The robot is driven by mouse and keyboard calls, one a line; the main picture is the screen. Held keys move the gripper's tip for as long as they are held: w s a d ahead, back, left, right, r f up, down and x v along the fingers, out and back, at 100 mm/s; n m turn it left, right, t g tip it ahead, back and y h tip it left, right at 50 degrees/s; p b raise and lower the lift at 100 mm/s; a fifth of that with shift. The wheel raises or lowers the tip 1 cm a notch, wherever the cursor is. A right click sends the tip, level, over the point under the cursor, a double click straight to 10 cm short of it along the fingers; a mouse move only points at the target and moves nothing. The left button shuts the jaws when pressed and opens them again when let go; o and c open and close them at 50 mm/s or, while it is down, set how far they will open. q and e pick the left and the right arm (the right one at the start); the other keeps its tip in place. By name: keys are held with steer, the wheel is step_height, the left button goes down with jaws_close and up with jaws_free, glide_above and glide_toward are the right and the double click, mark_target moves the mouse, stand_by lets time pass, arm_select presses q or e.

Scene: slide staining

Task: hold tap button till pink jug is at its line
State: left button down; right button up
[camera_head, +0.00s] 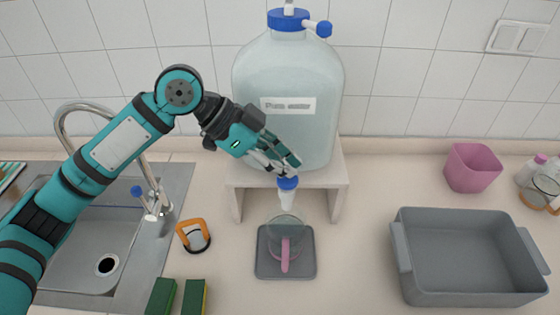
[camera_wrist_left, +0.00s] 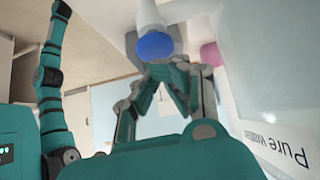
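The clear jug with a pink handle (camera_head: 285,254) stands upright under the tap. I cannot make out its fill line or its water level. The tap (camera_head: 287,200) is white with a blue button (camera_head: 287,183), at the front of the large water bottle (camera_head: 275,75) labelled "Pure water". My left gripper (camera_head: 287,168) is at the tap, its fingertips just above or on the button; contact is unclear. In the left wrist view the fingertips (camera_wrist_left: 168,70) are together, empty, beside the blue button (camera_wrist_left: 155,46). My right gripper is not seen.
The bottle sits on a white stand (camera_head: 237,203); the jug is on a grey mat (camera_head: 262,270). A sink (camera_head: 75,265), an orange-black item (camera_head: 193,235) and sponges (camera_head: 160,297) are left. A grey tub (camera_head: 400,255) and pink beaker (camera_head: 472,167) are right.

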arm_select(q)
step_height(320, 180, up, 2)
steer(key=shift+r+p, duration=0.1)
steer(key=shift+p, duration=0.45)
steer(key=b+v, duration=0.3)
steer(key=v, duration=0.7)
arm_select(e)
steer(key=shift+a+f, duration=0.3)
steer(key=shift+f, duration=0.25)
arm_select(q)
steer(key=shift+a, duration=0.1)
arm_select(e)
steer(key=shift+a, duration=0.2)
